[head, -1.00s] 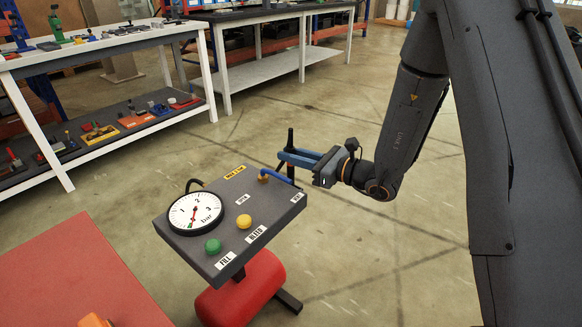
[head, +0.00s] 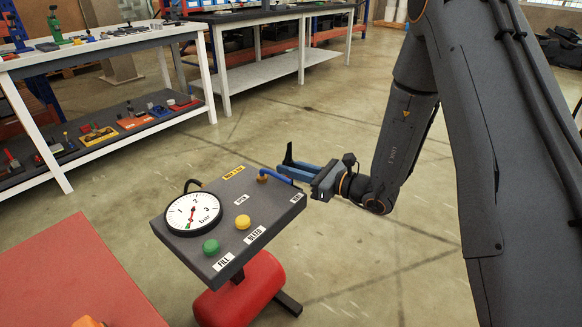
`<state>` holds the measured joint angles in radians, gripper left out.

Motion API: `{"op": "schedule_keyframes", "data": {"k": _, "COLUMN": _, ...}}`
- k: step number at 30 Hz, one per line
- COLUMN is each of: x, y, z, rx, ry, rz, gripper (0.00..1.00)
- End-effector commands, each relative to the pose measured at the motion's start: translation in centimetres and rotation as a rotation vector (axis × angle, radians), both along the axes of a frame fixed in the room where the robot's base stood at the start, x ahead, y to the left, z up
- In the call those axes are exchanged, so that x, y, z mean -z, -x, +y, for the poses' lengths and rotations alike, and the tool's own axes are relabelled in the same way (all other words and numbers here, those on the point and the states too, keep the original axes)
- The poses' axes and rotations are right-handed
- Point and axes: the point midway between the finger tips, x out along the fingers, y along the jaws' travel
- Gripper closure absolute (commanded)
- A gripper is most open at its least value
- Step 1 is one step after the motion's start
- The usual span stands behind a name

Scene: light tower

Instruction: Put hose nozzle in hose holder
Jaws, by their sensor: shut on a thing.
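My gripper (head: 292,172) is at the far right corner of the dark control panel (head: 213,262), above its edge. Its blue fingers point left and are shut on the hose nozzle (head: 289,153), a slim black piece standing up above the fingers. Its lower part is hidden by the fingers.
The panel carries a round pressure gauge (head: 193,212), a green FILL button (head: 211,246) and a yellow BLEED button (head: 243,222). A red tank (head: 240,288) is beneath. A red table (head: 75,275) stands at lower left, workbenches (head: 110,45) behind.

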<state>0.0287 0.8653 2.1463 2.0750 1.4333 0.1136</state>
Motion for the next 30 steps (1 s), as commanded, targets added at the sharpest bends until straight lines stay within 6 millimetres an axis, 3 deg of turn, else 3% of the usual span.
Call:
{"op": "schedule_keyframes", "data": {"k": 1, "x": 0.0, "y": 0.0, "z": 0.0, "rx": 0.000, "ry": 0.000, "rz": 0.000, "gripper": 0.83}}
{"op": "schedule_keyframes", "data": {"k": 4, "x": 0.0, "y": 0.0, "z": 0.0, "rx": 0.000, "ry": 0.000, "rz": 0.000, "gripper": 0.66}}
{"op": "schedule_keyframes", "data": {"k": 14, "x": -0.2, "y": 0.0, "z": 0.0, "rx": 0.000, "ry": 0.000, "rz": 0.000, "gripper": 0.66}}
{"op": "schedule_keyframes", "data": {"k": 18, "x": -1.6, "y": 0.0, "z": 0.0, "rx": 0.000, "ry": 0.000, "rz": -0.001, "gripper": 0.66}}
{"op": "schedule_keyframes", "data": {"k": 30, "x": -1.9, "y": 4.2, "z": -7.2, "rx": 0.005, "ry": 0.000, "rz": 0.002, "gripper": 0.66}}
